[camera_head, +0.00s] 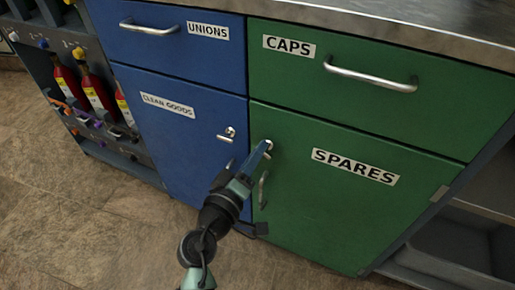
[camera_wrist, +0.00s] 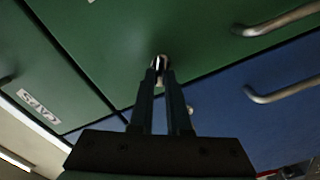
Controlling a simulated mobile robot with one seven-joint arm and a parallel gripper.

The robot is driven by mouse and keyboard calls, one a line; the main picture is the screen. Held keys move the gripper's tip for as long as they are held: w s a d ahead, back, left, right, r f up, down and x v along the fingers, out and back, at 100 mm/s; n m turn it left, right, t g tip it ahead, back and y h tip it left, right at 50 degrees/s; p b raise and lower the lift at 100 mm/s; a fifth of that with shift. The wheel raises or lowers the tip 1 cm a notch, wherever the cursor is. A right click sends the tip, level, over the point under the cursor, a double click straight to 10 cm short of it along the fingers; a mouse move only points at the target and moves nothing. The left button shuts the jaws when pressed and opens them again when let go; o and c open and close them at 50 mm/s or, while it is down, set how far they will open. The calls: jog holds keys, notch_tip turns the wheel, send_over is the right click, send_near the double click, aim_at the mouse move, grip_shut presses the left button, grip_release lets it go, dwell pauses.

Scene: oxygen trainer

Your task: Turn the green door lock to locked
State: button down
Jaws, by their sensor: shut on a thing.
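The green door (camera_head: 330,190) labelled SPARES is shut, below the green CAPS drawer. Its small metal lock (camera_head: 268,145) sits near the door's upper left corner. My gripper (camera_head: 266,149) reaches up to the lock with its fingertips on it. In the wrist view my gripper (camera_wrist: 162,72) is shut on the bright metal lock (camera_wrist: 160,60), between the two fingertips. The fingers hide much of the lock, so I cannot tell its turn angle. The green door's bar handle (camera_head: 263,189) hangs just below, beside my gripper.
The blue CLEAN GOODS door (camera_head: 180,130) on the left has its own lock (camera_head: 228,134), close to my gripper. Drawer handles (camera_head: 370,75) stick out above. A rack with red bottles (camera_head: 98,92) stands at far left. The floor (camera_head: 90,220) in front is clear.

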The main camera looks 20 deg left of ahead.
jog(key=n, duration=0.2)
jog(key=n+p, duration=0.1)
jog(key=n, duration=0.1)
jog(key=n+p, duration=0.1)
jog(key=n, duration=0.1)
jog(key=shift+a+f, duration=0.1)
jog(key=shift+f, duration=0.15)
jog(key=shift+n, duration=0.3)
jog(key=c, duration=0.9)
grip_release()
jog(key=s+p, duration=0.2)
jog(key=s, duration=1.1)
jog(key=shift+a, duration=0.2)
jog(key=shift+f, duration=0.1)
